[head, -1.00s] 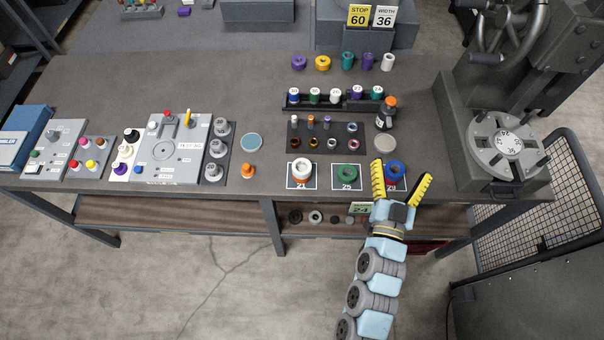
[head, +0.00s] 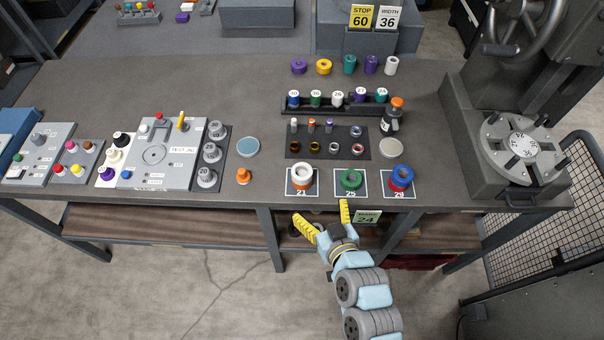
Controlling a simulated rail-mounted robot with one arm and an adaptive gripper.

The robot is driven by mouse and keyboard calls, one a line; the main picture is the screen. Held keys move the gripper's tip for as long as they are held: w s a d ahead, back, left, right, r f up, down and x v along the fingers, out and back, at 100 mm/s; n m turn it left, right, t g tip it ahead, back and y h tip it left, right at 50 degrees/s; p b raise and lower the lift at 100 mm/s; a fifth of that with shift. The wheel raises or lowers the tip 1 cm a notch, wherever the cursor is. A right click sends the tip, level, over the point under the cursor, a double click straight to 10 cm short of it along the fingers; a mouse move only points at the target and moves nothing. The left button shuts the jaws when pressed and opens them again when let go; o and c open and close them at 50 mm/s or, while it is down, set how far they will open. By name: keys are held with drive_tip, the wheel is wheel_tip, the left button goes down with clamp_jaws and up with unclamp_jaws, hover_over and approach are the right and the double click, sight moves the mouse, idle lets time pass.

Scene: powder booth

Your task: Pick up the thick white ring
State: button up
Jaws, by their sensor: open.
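A thick white ring (head: 302,171) lies on top of an orange ring (head: 302,184), stacked on the card marked 21 near the table's front edge. My gripper (head: 320,211) is open and empty. In the picture, its yellow fingers are just below the table's front edge, below and slightly right of the white ring and apart from it. A tall white piece (head: 391,66) also stands at the right end of the back row.
To the right, a green ring (head: 351,180) is on card 25, and a blue ring (head: 402,173) sits over red on another card. A dark bottle with an orange cap (head: 393,115) stands behind. A heavy press (head: 515,143) fills the right end.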

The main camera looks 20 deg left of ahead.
sight(305, 179)
drive_tip(key=shift+x, duration=4.8)
drive_tip(key=shift+w+d+x, duration=0.1)
drive_tip(key=shift+w+x, duration=0.05)
drive_tip(key=shift+x, duration=1.5)
drive_tip(key=shift+w+d+x, duration=0.1)
drive_tip(key=shift+d+x, duration=0.05)
drive_tip(key=shift+x, duration=1.5)
drive_tip(key=shift+r, duration=0.2)
drive_tip(key=c, duration=1.4)
drive_tip(key=shift+o, duration=0.2)
